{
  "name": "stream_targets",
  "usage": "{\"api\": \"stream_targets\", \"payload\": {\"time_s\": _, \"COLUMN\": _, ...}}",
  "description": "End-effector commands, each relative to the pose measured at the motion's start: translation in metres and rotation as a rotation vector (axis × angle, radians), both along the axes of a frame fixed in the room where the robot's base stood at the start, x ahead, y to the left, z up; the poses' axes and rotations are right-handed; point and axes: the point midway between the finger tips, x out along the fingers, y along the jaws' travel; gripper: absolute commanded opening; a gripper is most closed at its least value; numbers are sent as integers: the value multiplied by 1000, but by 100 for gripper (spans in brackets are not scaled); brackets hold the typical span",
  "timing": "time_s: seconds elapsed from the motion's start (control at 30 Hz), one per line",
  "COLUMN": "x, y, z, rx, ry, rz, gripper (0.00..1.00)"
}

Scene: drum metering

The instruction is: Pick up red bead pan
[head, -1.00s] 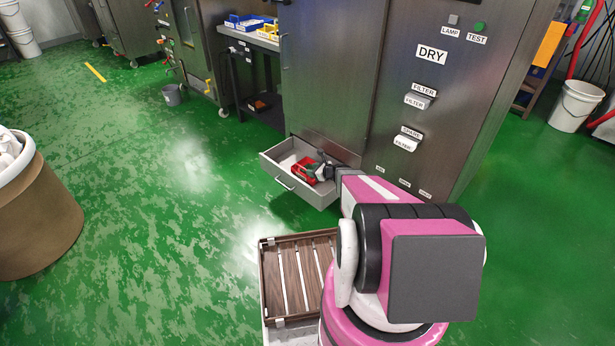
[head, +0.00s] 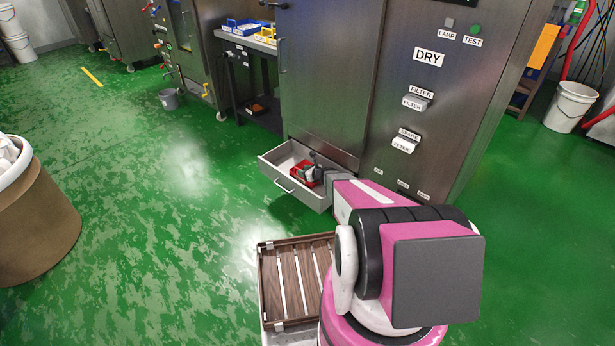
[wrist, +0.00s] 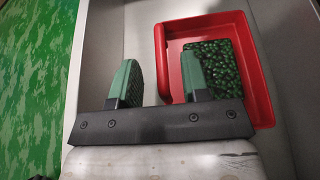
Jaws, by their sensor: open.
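The red bead pan (wrist: 268,108) is a square red tray with dark green beads (wrist: 212,66) in it, and it sits inside an open drawer (head: 298,193) low on the steel machine. It also shows in the head view as a small red shape (head: 300,169). My gripper (wrist: 160,82) is open, its two green fingers on either side of the pan's left wall in the wrist view. The left finger is outside the pan and the right finger is over the beads. I cannot tell whether either finger touches the pan.
The steel machine (head: 325,80) rises right behind the drawer. A slatted wooden rack (head: 282,285) is in front of it. A large brown bin (head: 40,225) stands at left and a white bucket (head: 570,107) at far right. The green floor between is clear.

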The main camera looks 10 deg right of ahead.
Motion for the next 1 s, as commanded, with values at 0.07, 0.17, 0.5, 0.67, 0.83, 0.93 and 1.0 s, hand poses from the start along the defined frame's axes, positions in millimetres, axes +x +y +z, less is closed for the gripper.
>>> {"api": "stream_targets", "payload": {"time_s": 0.07, "x": 12, "y": 6, "z": -7, "rx": 0, "ry": 0, "rz": 1, "gripper": 42}}
{"api": "stream_targets", "payload": {"time_s": 0.17, "x": 19, "y": 12, "z": -10, "rx": 0, "ry": 0, "rz": 0, "gripper": 42}}
{"api": "stream_targets", "payload": {"time_s": 0.5, "x": 19, "y": 13, "z": -10, "rx": 0, "ry": 0, "rz": 0, "gripper": 10}}
{"api": "stream_targets", "payload": {"time_s": 0.67, "x": 19, "y": 13, "z": -10, "rx": 0, "ry": 0, "rz": 0, "gripper": 0}}
{"api": "stream_targets", "payload": {"time_s": 0.83, "x": 19, "y": 13, "z": -10, "rx": 0, "ry": 0, "rz": 0, "gripper": 0}}
{"api": "stream_targets", "payload": {"time_s": 0.93, "x": 19, "y": 13, "z": -10, "rx": 0, "ry": 0, "rz": 0, "gripper": 0}}
{"api": "stream_targets", "payload": {"time_s": 1.0, "x": 19, "y": 13, "z": -10, "rx": 0, "ry": 0, "rz": 0, "gripper": 0}}
